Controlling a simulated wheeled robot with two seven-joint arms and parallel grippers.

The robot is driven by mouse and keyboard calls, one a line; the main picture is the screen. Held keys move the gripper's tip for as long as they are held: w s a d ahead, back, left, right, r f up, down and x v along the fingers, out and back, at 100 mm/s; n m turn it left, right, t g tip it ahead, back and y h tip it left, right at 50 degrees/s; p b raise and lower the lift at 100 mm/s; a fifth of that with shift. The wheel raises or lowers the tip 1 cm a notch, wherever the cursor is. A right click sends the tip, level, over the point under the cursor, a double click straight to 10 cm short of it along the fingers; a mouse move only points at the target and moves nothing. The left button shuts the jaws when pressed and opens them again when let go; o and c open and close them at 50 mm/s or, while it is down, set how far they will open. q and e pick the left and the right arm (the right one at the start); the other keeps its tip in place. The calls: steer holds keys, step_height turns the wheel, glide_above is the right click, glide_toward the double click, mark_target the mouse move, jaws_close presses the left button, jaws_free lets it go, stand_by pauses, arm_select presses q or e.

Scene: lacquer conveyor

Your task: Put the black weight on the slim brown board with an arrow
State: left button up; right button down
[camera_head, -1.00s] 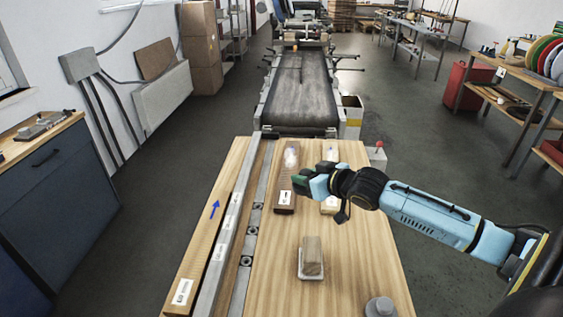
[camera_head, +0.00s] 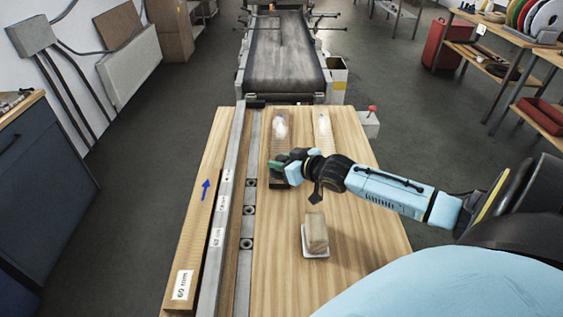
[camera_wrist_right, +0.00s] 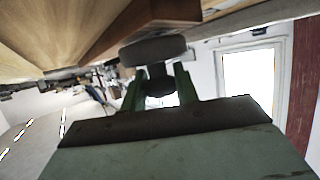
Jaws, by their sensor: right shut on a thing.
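My right gripper (camera_head: 278,166) is shut on the weight, gripping its knob. In the right wrist view the weight (camera_wrist_right: 155,50) is a dark round disc between the green fingertips and overlaps a brown board (camera_wrist_right: 130,22); I cannot tell whether they touch. In the head view the slim dark brown board (camera_head: 275,143) lies lengthwise on the table, with a clear, shiny thing on it; the gripper covers its near part. A blue arrow shows on the long wooden strip (camera_head: 207,165) left of the metal rail. My left gripper is not in view.
A lighter slim board (camera_head: 325,147) lies right of the dark one, also with a clear thing on it. A wooden block (camera_head: 316,232) stands on a white pad nearer me. The metal rail (camera_head: 228,180) runs along the left. The conveyor (camera_head: 284,55) is beyond the table.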

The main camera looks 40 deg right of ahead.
steer(key=shift+w+f, duration=0.1)
steer(key=shift+f, duration=0.15)
steer(key=c, duration=1.5)
jaws_free()
steer(key=shift+f, duration=0.15)
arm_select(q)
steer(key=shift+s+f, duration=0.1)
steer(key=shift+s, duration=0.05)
arm_select(e)
steer(key=o, duration=0.4)
steer(key=shift+o, duration=0.2)
arm_select(q)
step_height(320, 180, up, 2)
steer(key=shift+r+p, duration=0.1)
steer(key=shift+p, duration=0.95)
arm_select(e)
steer(key=a+v, duration=0.1)
steer(key=v, duration=1.1)
steer(key=shift+d, duration=0.45)
